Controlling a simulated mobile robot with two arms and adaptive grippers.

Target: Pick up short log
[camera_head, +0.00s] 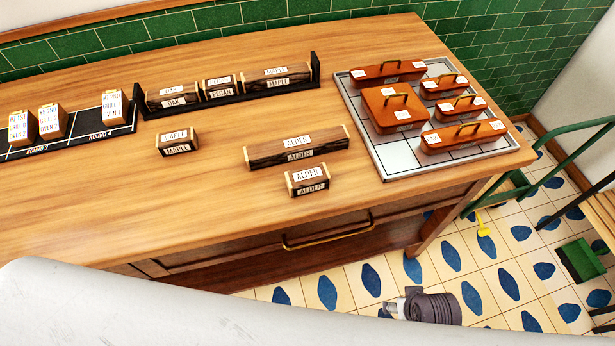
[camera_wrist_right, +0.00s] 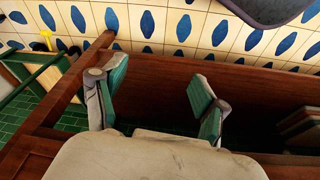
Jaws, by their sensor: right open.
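Two short logs lie loose on the wooden counter. One short log labelled MAPLE (camera_head: 177,142) is left of centre, and one labelled ALDER (camera_head: 307,180) is nearer the front edge. A longer ALDER log (camera_head: 298,147) lies just behind the short alder one. In the right wrist view my right gripper (camera_wrist_right: 160,92) is open, with its green-padded fingers apart and nothing between them. It is by dark wood, with tiled floor beyond; no log shows there. I cannot make out its fingers in the head view. My left gripper is not in view.
A black rack (camera_head: 228,98) at the back holds OAK, PECAN and MAPLE logs. A black board (camera_head: 75,131) with labelled blocks is at left. A tray (camera_head: 384,165) with several copper-coloured lidded boxes is at right. The counter's front left is clear. A drawer handle (camera_head: 330,236) juts out below.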

